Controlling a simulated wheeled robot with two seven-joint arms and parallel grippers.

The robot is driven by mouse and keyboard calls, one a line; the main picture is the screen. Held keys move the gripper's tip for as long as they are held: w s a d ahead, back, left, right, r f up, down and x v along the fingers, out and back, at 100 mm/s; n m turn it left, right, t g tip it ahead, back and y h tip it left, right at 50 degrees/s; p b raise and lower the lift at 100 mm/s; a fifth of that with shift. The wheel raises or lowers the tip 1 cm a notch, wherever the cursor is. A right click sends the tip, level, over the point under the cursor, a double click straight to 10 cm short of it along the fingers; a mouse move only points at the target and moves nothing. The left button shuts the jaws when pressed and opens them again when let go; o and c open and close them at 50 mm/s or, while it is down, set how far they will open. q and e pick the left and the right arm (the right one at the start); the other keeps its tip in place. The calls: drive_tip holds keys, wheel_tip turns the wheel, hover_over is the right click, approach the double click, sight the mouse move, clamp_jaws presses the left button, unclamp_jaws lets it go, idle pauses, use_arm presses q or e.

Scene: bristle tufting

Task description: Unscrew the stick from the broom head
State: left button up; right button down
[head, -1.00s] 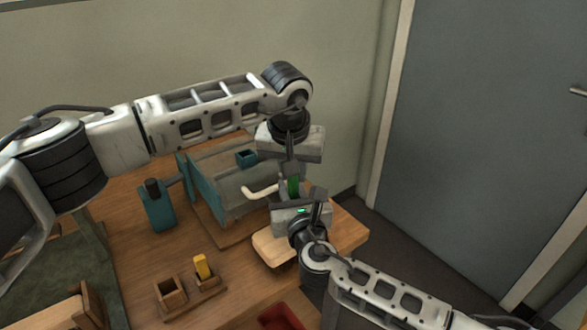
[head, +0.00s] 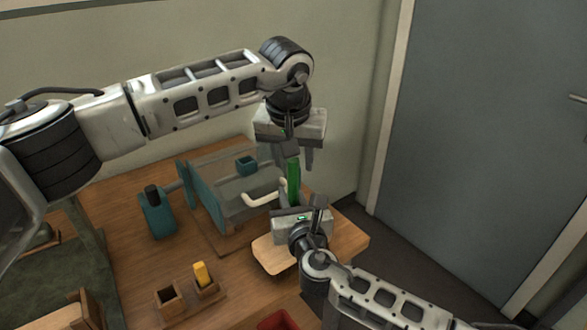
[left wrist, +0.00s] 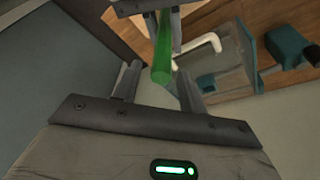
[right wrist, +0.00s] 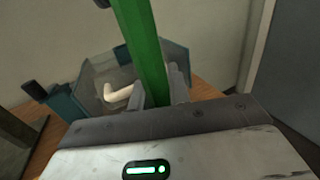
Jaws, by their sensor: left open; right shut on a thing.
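A green stick (head: 293,182) stands roughly upright near the table's right end. My right gripper (head: 296,206) is shut on it, low down. The stick rises large between the jaws in the right wrist view (right wrist: 140,45). My left gripper (head: 286,164) is open above, pointing down, near the stick's top end. In the left wrist view the stick's end (left wrist: 161,75) shows between the spread fingers, apart from them. I cannot clearly identify the broom head. A light wooden board (head: 272,257) with rounded corners lies beneath my right gripper, and I cannot tell whether it is the head.
A teal machine with clear panels (head: 205,195) and a cream curved handle (head: 262,197) stands left of the grippers. A teal bottle-shaped block (head: 157,215), a wooden cup (head: 171,298), a yellow block (head: 201,273) in a holder and a red tray (head: 277,319) are nearby.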

drive_tip(key=c, duration=1.2)
unclamp_jaws()
drive_tip(key=shift+c, duration=0.2)
drive_tip(key=shift+s, duration=0.1)
